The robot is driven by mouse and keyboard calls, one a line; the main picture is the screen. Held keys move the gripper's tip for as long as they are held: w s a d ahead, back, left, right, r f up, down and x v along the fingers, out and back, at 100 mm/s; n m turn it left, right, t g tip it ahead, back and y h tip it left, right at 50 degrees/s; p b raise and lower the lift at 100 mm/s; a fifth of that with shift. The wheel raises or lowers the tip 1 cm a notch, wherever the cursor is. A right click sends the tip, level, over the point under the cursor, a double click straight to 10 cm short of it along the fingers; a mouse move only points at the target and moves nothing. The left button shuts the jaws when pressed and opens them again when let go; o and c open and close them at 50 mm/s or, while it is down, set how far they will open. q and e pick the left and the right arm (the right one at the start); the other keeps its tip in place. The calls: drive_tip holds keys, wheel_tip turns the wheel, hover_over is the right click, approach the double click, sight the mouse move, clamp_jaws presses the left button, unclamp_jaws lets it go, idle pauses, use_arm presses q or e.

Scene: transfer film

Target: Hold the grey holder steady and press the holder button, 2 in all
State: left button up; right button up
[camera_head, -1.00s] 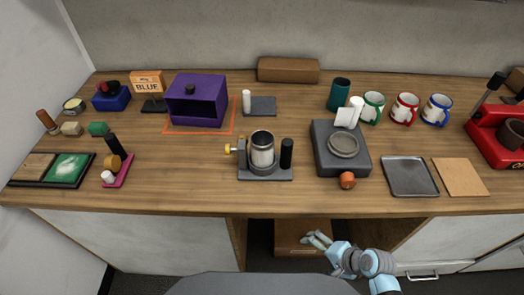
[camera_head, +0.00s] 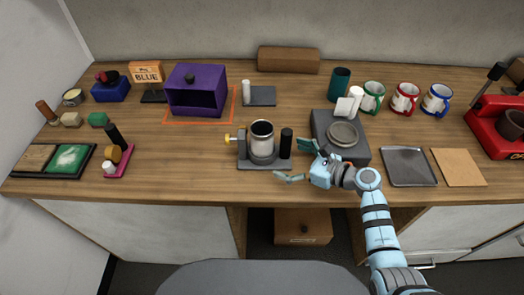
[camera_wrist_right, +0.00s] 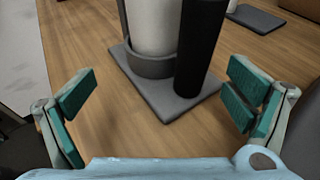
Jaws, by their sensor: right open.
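The grey holder (camera_head: 262,167) stands at the middle front of the table in the head view. A silver-white cup (camera_head: 262,137) sits upright in its ring, a black upright post (camera_head: 286,142) rises at its right, and a yellow knob (camera_head: 230,138) sticks out at its left. My right gripper (camera_head: 291,161) is open and empty just right of the holder. In the right wrist view the holder base (camera_wrist_right: 165,92), the cup (camera_wrist_right: 153,25) and the black post (camera_wrist_right: 200,50) lie ahead, between and beyond the open fingers. My left gripper is not in view.
A grey scale-like block (camera_head: 325,124) stands behind my right gripper. A dark tray (camera_head: 408,166) and tan board (camera_head: 459,167) lie to the right. A purple box (camera_head: 196,90) is behind left. Bare table lies left of the holder.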

sight(271, 154)
drive_tip(key=b+x, duration=0.1)
drive_tip(key=x, duration=0.1)
drive_tip(key=b+x, duration=0.1)
drive_tip(key=x, duration=0.1)
drive_tip(key=b+x, duration=0.1)
drive_tip(key=x, duration=0.1)
drive_tip(key=shift+w+a+f, duration=0.1)
drive_tip(key=shift+a+f, duration=0.15)
drive_tip(key=shift+f, duration=0.2)
drive_tip(key=shift+w+a, duration=0.25)
drive_tip(key=shift+a, duration=0.2)
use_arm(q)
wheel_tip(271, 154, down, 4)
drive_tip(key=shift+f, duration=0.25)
use_arm(e)
drive_tip(key=shift+c, duration=0.2)
drive_tip(key=shift+s, duration=0.1)
drive_tip(key=c, duration=0.7)
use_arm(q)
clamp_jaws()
use_arm(e)
drive_tip(key=shift+f, duration=0.1)
drive_tip(key=shift+c, duration=0.2)
